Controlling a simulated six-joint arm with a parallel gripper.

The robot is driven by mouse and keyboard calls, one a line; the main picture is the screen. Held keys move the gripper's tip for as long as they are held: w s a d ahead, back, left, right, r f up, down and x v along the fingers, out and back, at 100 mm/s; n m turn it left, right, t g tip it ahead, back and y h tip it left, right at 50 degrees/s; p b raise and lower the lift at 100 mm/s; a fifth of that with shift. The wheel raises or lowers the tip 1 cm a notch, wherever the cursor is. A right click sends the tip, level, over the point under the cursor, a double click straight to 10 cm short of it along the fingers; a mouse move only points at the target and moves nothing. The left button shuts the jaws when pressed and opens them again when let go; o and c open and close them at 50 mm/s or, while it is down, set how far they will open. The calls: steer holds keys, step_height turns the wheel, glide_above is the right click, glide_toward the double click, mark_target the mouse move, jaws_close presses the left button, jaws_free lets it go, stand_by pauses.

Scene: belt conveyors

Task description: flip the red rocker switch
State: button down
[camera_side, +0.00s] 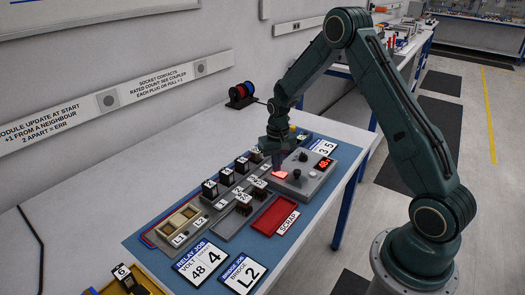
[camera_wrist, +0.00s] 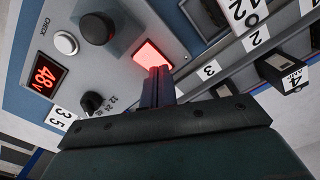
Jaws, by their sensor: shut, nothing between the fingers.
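The red rocker switch (camera_side: 279,174) is lit and sits on the grey control box (camera_side: 308,190) on the bench. In the wrist view the glowing switch (camera_wrist: 158,53) is just beyond my fingertips, which overlap its lower edge. My gripper (camera_side: 277,166) is shut and empty, pointing down at the switch in the side view. In the wrist view the closed fingers of my gripper (camera_wrist: 158,72) hide a small part of the switch. I cannot tell whether they touch it.
Beside the switch are a large black knob (camera_wrist: 97,27), a white CHECK button (camera_wrist: 66,42), a selector knob (camera_wrist: 92,103) and a display reading 48V (camera_wrist: 46,76). A row of black relay modules (camera_side: 242,164) and a red SCRAP tray (camera_side: 275,214) lie left of the box.

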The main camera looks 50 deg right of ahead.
step_height(320, 180, up, 7)
stand_by(1.1)
steer(key=s+a+r+n+t, duration=0.1)
steer(key=s+a+r+n, duration=0.1)
steer(key=s+a+r, duration=0.5)
steer(key=s+a+r+n+t, duration=0.1)
steer(key=s+a+r+t, duration=0.15)
steer(key=r, duration=0.75)
steer(key=s+a+r+n+t, duration=0.1)
steer(key=s+a, duration=0.2)
steer(key=s, duration=0.5)
steer(key=s+a+r+n+t, duration=0.1)
steer(key=s+a, duration=0.3)
steer(key=s, duration=0.5)
steer(key=shift+r+n, duration=0.5)
steer(key=shift+r, duration=0.15)
